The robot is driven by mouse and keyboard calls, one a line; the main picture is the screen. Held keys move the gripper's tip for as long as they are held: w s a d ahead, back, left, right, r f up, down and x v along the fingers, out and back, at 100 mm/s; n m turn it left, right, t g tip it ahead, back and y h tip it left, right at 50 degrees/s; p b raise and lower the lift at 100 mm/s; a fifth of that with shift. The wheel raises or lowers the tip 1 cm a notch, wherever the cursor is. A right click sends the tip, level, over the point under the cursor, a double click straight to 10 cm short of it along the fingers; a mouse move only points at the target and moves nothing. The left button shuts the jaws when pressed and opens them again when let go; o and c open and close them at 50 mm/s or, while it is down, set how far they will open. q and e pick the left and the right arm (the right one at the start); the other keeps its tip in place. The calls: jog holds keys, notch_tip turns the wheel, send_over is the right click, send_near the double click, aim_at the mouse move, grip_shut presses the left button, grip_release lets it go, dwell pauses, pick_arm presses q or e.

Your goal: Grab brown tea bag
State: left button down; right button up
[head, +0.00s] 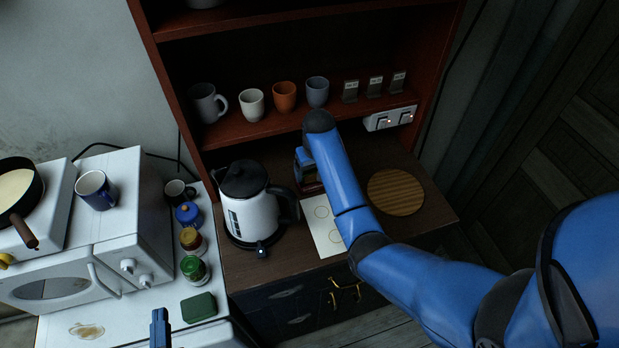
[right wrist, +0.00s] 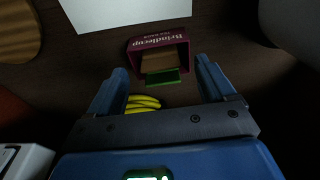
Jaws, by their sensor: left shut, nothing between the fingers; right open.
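A maroon tea box (right wrist: 158,42) lettered "Brindlecup" lies in the right wrist view, its open side facing my right gripper (right wrist: 163,67). Inside it is a tan-brown surface (right wrist: 168,59), possibly the brown tea bag; its edges are unclear. A small green piece (right wrist: 163,77) is at the box's front. My right gripper is open and empty, its fingers to either side of the opening and apart from it. In the head view, my right arm mostly hides the box and this gripper. My left gripper (head: 160,328) is shut and empty at the bottom edge.
Yellow banana-like pieces (right wrist: 143,102) lie between my right fingers. A white kettle (head: 248,210) stands left of my right arm. A white sheet (head: 322,226) and a round wooden board (head: 396,192) are on the counter. A shelf (head: 270,128) with several cups overhangs behind.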

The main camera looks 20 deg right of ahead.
jog(key=shift+w+f, duration=0.35)
jog(key=shift+f, duration=0.25)
jog(key=shift+w+f, duration=0.35)
jog(key=shift+f, duration=0.2)
jog(key=shift+s+r, duration=0.15)
jog(key=shift+s, duration=0.1)
jog(key=shift+s+r, duration=0.25)
jog(key=shift+s, duration=0.15)
jog(key=c, duration=0.5)
jog(key=shift+c, duration=0.8)
jog(key=shift+w+f, duration=0.25)
jog(key=shift+w, duration=0.1)
